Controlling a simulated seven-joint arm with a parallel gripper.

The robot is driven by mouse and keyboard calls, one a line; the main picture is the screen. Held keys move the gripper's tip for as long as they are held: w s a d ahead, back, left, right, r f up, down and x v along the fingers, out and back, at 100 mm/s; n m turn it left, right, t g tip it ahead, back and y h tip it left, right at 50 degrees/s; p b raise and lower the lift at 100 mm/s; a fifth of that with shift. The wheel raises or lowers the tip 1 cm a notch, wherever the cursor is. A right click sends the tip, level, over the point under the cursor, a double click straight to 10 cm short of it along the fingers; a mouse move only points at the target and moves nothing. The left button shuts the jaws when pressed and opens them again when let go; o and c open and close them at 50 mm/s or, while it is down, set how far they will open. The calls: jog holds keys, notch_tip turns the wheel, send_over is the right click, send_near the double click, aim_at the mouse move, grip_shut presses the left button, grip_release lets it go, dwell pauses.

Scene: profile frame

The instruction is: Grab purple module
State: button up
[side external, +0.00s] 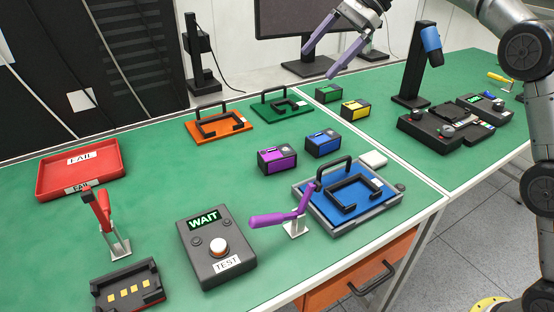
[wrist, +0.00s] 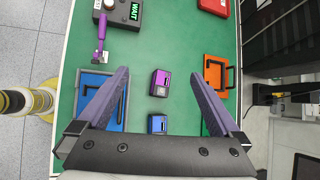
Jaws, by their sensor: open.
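The purple module (side external: 277,160) is a small black box with purple faces, standing on the green table left of the blue module (side external: 323,143). In the wrist view the purple module (wrist: 160,83) lies between and beyond my open fingers, with the blue module (wrist: 157,124) nearer to me. My gripper (side external: 332,38) is open and empty, high above the back of the table in the side view. It also shows in the wrist view (wrist: 164,78) with its fingers wide apart. Nothing touches the purple module.
The blue frame (side external: 375,212) with a black handle, the purple-handled clamp (side external: 275,218) and the WAIT test box (side external: 217,252) stand in front. Orange (side external: 232,126) and green (side external: 270,112) frames lie behind. Green (side external: 328,93) and yellow (side external: 355,109) modules stand to the right. A red FAIL tray (side external: 80,170) is left.

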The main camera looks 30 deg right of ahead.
jog(key=w+d+f+m+g, duration=0.1)
jog(key=w+d+f, duration=0.1)
jog(key=w+f, duration=0.7)
jog(key=m+y, duration=0.1)
send_near(280, 151)
jog(key=shift+g, duration=0.5)
jog(key=x, duration=0.5)
jog(key=shift+w+a, duration=0.15)
jog(key=shift+a, duration=0.1)
jog(key=shift+w+x, duration=0.2)
jog(key=shift+x, duration=2.95)
jog(key=shift+d, duration=0.2)
jog(key=c, duration=1.5)
